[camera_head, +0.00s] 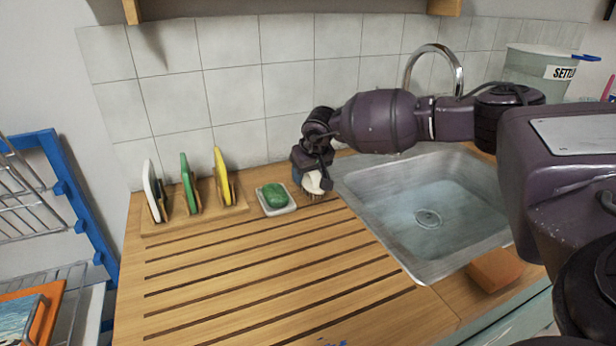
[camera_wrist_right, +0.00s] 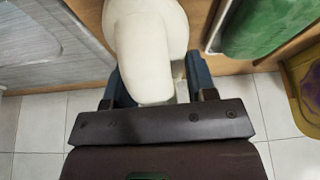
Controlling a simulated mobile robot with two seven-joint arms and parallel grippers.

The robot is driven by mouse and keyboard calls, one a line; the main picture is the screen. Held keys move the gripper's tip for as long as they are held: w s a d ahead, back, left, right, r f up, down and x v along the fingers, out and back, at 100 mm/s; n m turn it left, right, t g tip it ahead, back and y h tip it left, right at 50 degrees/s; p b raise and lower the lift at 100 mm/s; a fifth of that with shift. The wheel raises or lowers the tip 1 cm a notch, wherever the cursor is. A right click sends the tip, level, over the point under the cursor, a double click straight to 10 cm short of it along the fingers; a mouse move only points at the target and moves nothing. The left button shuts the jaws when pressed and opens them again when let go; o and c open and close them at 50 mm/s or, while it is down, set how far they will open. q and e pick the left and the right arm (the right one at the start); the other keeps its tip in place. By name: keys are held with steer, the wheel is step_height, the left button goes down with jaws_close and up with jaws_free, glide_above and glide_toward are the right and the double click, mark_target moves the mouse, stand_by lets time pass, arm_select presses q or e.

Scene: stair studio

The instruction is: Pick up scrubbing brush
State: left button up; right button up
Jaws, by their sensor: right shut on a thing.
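The scrubbing brush (camera_head: 313,183) has a white body and stands at the back of the wooden counter, just left of the sink. In the right wrist view its rounded white body (camera_wrist_right: 145,50) fills the space between the fingers. My right gripper (camera_head: 312,172) reaches in from the right over the sink and is shut on the brush. In the right wrist view the blue-grey fingers of the right gripper (camera_wrist_right: 155,85) sit on either side of it. The brush's bristles show at the counter; I cannot tell whether they touch it. My left gripper is not in view.
A green soap (camera_head: 274,195) lies in a white dish (camera_head: 279,210) close left of the brush. A wooden rack (camera_head: 205,214) with upright boards stands further left. The metal sink (camera_head: 385,212) is on the right, with an orange sponge-like block (camera_head: 494,271) at its front edge.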

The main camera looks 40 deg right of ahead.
step_height(320, 180, up, 19)
steer(key=p, duration=0.1)
steer(key=shift+p, duration=0.35)
steer(key=shift+r, duration=0.1)
